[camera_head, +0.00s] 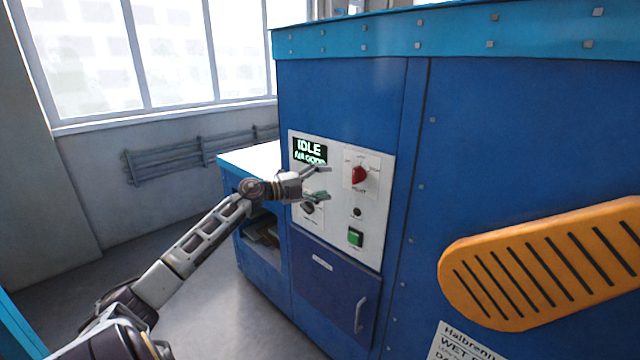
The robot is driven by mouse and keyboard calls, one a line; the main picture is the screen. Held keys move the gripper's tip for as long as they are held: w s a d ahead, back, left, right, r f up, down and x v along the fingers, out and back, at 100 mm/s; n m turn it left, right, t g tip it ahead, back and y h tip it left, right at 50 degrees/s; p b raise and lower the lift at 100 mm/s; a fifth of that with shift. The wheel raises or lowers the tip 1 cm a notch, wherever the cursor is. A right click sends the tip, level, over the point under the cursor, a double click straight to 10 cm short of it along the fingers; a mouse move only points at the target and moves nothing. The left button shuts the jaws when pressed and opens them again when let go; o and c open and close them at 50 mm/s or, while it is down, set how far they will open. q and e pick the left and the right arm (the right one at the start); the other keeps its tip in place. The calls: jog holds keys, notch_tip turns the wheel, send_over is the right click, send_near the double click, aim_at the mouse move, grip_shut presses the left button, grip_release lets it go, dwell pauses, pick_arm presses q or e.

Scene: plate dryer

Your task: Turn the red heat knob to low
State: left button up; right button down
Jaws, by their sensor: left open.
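The red heat knob (359,175) sits on the upper right of the white control panel (376,230), on the blue machine. Its small dial markings are too blurred to read. My left gripper (328,182) is in front of the panel, just left of the red knob. Its two fingers are spread apart, one above the other, pointing right, with nothing between them. It looks apart from the knob. My right gripper is not in view.
A dark knob (308,207) lies below the gripper, partly hidden by it. A green button (355,237) and a small dark round fitting (357,212) are below the red knob. The display (310,151) reads IDLE. An orange slotted guard (545,262) is at right.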

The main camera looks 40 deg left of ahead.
pick_arm(q)
jog(key=shift+s+a, duration=0.2)
jog(key=shift+s, duration=0.2)
dwell(0.7)
